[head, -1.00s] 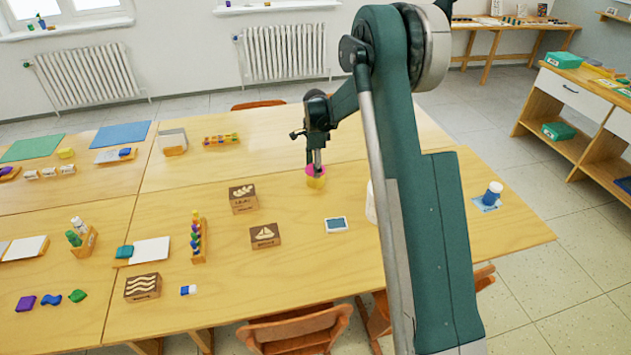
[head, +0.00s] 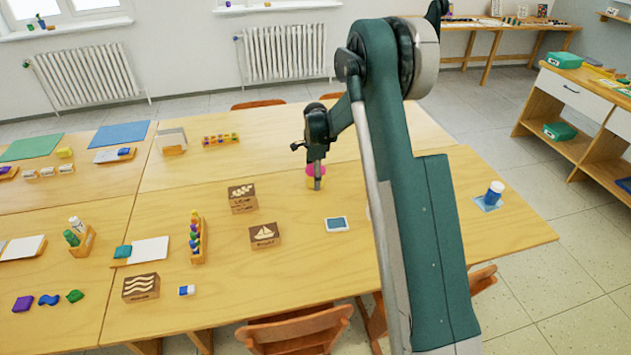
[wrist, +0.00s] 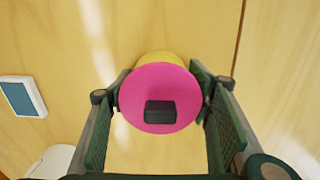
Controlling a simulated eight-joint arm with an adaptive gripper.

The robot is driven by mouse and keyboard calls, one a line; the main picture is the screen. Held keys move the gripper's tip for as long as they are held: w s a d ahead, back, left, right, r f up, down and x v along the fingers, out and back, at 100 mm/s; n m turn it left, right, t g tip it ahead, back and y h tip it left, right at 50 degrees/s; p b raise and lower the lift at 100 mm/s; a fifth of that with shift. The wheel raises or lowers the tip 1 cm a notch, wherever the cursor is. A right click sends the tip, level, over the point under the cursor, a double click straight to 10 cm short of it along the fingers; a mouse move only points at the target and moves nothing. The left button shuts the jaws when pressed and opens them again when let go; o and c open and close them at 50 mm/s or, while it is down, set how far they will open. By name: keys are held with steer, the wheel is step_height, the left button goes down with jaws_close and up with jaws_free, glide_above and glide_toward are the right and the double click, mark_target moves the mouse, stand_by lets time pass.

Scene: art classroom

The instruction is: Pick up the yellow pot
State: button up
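The yellow pot (head: 309,179) stands on the table, partly hidden behind my gripper (head: 317,185) in the head view. It has a bright pink lid (wrist: 160,88) with a dark square knob (wrist: 160,112). In the wrist view, a strip of the yellow pot (wrist: 160,56) shows beyond the lid. My gripper (wrist: 160,85) points down over the pot, open, with one green finger on each side of it. The lid hides parts of the fingertips, so I cannot tell whether they touch the pot.
A tablet-like card (head: 337,224) lies front right of the pot, and also shows in the wrist view (wrist: 21,97). Wooden picture blocks (head: 242,198) stand to the left. A blue bottle (head: 494,194) stands far right. The table behind the pot is clear.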

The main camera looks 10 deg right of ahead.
stand_by(0.4)
steer(key=shift+r, duration=0.1)
steer(key=c, duration=1.3)
steer(key=shift+r+p, duration=1)
steer(key=shift+r, duration=4)
